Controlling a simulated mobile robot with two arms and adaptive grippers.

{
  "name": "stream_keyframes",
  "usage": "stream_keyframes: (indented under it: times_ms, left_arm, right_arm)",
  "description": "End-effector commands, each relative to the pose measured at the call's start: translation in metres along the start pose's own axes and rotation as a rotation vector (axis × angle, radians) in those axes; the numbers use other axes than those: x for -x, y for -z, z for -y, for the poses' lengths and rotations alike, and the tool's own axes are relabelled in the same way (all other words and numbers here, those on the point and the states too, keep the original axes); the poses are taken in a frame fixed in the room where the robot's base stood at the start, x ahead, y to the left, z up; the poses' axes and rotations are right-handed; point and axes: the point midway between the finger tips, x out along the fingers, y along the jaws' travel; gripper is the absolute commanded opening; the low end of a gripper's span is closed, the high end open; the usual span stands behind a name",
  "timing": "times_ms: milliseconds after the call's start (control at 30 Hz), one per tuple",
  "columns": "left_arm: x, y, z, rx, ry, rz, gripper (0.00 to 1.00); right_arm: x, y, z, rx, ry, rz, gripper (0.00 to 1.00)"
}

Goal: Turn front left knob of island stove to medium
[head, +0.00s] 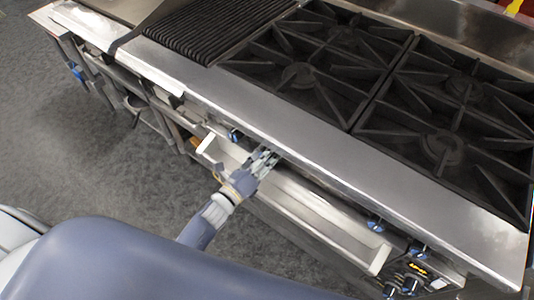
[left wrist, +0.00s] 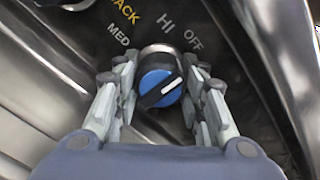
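A round blue knob (left wrist: 160,88) with a white pointer mark sits on the dark stove front in the left wrist view. Its mark points right and slightly up. The panel has OFF, HI and MED labels (left wrist: 150,30) above the knob, with a yellow word partly cut off. My left gripper (left wrist: 160,80) has its fingers apart on either side of the knob, with small gaps seeming to show. In the head view my left gripper (head: 264,160) reaches the front of the island stove (head: 290,145), hiding the knob there. My right gripper is not in view.
Black burner grates (head: 330,60) and a ribbed grill (head: 205,28) top the stove. A white ledge (head: 310,210) runs along its front below the gripper. More blue knobs (head: 376,224) are further right. Grey floor (head: 90,170) is open at left.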

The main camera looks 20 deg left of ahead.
Motion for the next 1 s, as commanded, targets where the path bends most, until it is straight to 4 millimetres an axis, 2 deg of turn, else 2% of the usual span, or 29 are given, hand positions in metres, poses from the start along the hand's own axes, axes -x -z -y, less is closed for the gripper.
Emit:
stream_keyframes:
  times_ms: [233, 467, 1000]
  left_arm:
    - [0.0000, -0.0003, 0.0000, 0.020, 0.000, 0.000, 0.14]
    - [0.0000, -0.0005, 0.0003, 0.126, 0.000, 0.000, 0.14]
    - [0.0000, -0.0016, 0.0014, 0.613, 0.000, 0.000, 0.14]
  right_arm:
    - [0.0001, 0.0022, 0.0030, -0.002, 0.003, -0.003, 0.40]
    - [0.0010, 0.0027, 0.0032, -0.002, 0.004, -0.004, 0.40]
    - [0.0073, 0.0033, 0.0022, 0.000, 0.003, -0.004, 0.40]
